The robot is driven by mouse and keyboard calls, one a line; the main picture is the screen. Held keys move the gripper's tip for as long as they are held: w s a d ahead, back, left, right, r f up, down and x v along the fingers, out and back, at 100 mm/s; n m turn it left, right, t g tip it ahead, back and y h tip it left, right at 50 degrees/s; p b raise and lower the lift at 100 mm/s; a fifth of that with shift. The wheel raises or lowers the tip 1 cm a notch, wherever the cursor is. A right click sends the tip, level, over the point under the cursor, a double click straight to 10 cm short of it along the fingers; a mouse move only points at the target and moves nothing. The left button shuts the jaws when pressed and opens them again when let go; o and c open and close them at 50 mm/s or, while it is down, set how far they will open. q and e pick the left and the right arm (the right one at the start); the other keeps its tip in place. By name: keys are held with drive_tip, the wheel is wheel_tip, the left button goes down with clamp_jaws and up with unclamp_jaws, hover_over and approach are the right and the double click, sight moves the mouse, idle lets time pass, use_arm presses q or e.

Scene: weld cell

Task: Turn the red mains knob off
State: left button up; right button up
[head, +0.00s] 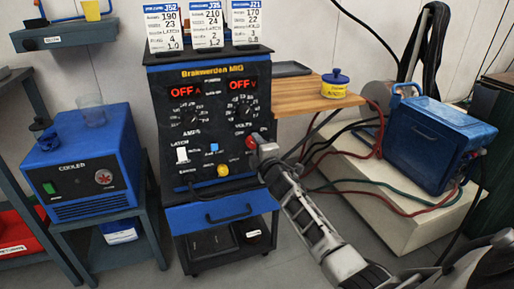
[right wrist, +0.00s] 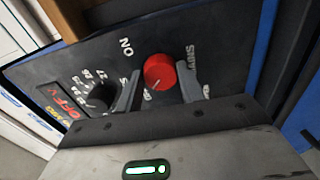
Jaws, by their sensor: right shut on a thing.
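The red mains knob (head: 250,142) is on the right side of the black front panel of the welder (head: 209,120). My right gripper (head: 259,147) is at the panel and covers part of the knob. In the right wrist view the red knob (right wrist: 159,71) sits between the two grey fingers of my right gripper (right wrist: 160,86), which is shut on it. A small pale mark shows on the knob's lower edge. The word ON stands to its upper left and MAINS to its right; a label below is partly hidden. Both red displays read OFF. My left gripper is not in view.
A yellow knob (head: 223,170) and a white latch switch (head: 182,154) are lower on the panel. A blue cooler (head: 80,165) stands at left. A wooden shelf (head: 305,95) with a yellow-blue tin, and a blue box (head: 440,145) with cables, are at right.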

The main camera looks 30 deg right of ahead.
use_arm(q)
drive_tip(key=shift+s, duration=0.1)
use_arm(e)
drive_tip(key=shift+n, duration=0.3)
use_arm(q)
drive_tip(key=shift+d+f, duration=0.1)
use_arm(e)
drive_tip(key=o, duration=1)
drive_tip(key=shift+s, duration=0.1)
use_arm(q)
drive_tip(key=p, duration=0.1)
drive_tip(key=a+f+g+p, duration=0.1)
drive_tip(key=p, duration=0.1)
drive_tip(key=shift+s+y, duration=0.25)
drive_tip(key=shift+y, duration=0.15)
use_arm(e)
drive_tip(key=v, duration=1.5)
drive_tip(key=shift+s+a, duration=0.2)
drive_tip(key=shift+s, duration=0.2)
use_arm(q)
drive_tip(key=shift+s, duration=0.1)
